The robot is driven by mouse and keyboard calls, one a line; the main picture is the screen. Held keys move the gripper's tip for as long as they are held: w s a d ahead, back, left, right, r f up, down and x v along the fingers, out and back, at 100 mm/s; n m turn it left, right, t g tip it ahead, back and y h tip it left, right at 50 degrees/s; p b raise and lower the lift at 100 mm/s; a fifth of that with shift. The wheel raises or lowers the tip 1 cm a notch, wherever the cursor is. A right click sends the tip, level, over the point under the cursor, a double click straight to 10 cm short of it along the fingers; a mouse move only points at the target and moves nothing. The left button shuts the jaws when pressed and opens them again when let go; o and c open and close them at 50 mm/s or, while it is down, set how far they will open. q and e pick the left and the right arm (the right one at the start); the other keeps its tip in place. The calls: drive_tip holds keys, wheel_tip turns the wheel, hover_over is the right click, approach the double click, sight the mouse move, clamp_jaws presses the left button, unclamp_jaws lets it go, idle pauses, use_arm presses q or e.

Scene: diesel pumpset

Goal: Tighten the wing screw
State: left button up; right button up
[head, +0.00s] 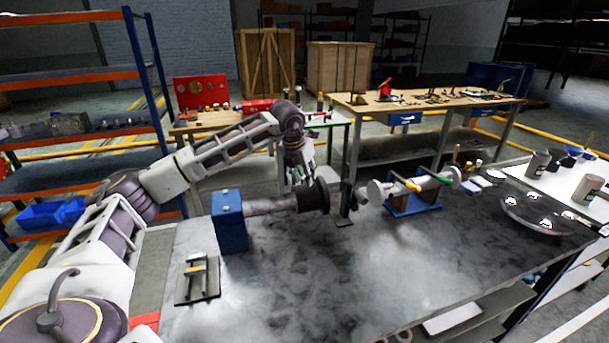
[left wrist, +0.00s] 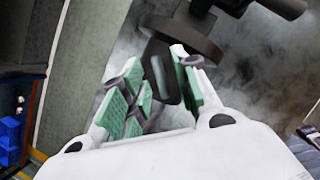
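My left gripper (head: 299,176) reaches down from above to the dark flanged part (head: 313,196) of the pumpset on the bench. In the left wrist view its green-padded fingers (left wrist: 160,92) stand apart. A dark, flat lug with a slot (left wrist: 164,75), apparently the wing screw, lies between them below a dark round disc (left wrist: 182,38). A gap shows beside the lug, and I cannot tell whether either pad touches it. In the head view the gripper hides the wing screw. My right gripper is not in view.
A blue block (head: 228,222) holds the shaft's left end. A small plate with a handle (head: 197,280) lies at front left. The bench's front middle is clear.

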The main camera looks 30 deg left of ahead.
use_arm(q)
clamp_jaws()
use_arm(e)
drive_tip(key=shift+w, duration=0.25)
